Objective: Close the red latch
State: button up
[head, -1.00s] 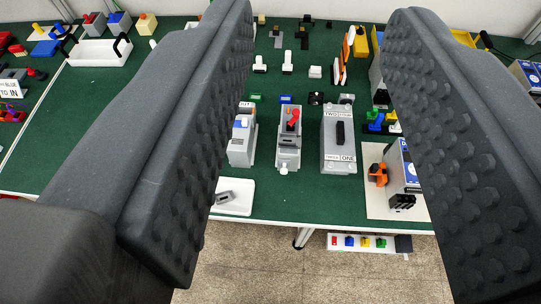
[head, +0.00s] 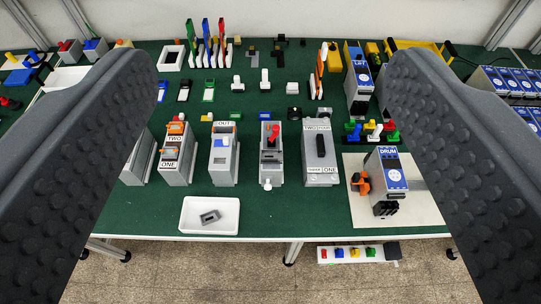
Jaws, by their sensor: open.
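A red latch (head: 273,133) sits on top of a grey box-shaped device (head: 271,165) near the front edge of the green table, close to the middle of the view. The latch looks raised and slightly tilted; its exact position is hard to tell at this size. A small white knob shows at the device's front foot. My gripper (head: 270,170) is open, with its two black ribbed fingers far apart at the left and right of the view. Nothing is between the fingers at close range; the device stands well beyond them.
Grey devices flank the latch device: one with a blue switch (head: 223,150) at left and one with a black handle (head: 320,150) at right. A white tray (head: 188,228) holds a grey part at the front edge. A blue-and-grey DRUM unit (head: 386,178) stands at right.

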aim_at(276, 128)
jog(key=u, duration=0.1)
jog(key=k, duration=0.6)
jog(key=z, duration=0.6)
jog(key=i, duration=1.7)
jog(key=u, duration=0.5)
